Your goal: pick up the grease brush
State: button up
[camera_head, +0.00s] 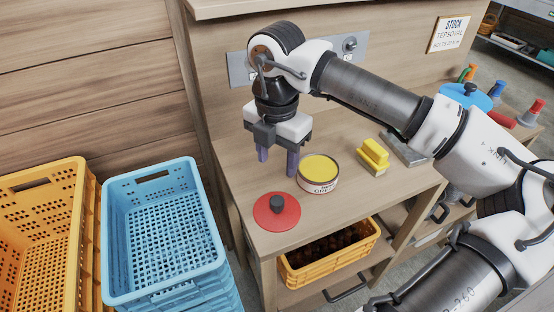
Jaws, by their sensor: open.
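A yellow block-shaped piece (374,154) with a paler lower part lies on the wooden bench top, right of the open tin; it looks like the grease brush, though I cannot be sure. My gripper (277,160) hangs pointing down over the bench, left of the tin and the yellow piece and clear of both. Its two purple-grey fingers are apart, with nothing seen between them. The round tin (318,185) has a white label and a yellow filling. A red disc lid (277,212) with a dark knob lies at the front left.
A grey metal piece (404,150) lies right of the yellow piece. A blue disc (466,96) and several coloured bottles stand farther right, past my arm. Yellow (82,225) and blue (215,225) crates stand left of the bench. A yellow crate (330,268) sits below the top.

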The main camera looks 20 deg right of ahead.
aim_at(373, 157)
jog(key=z, duration=1.25)
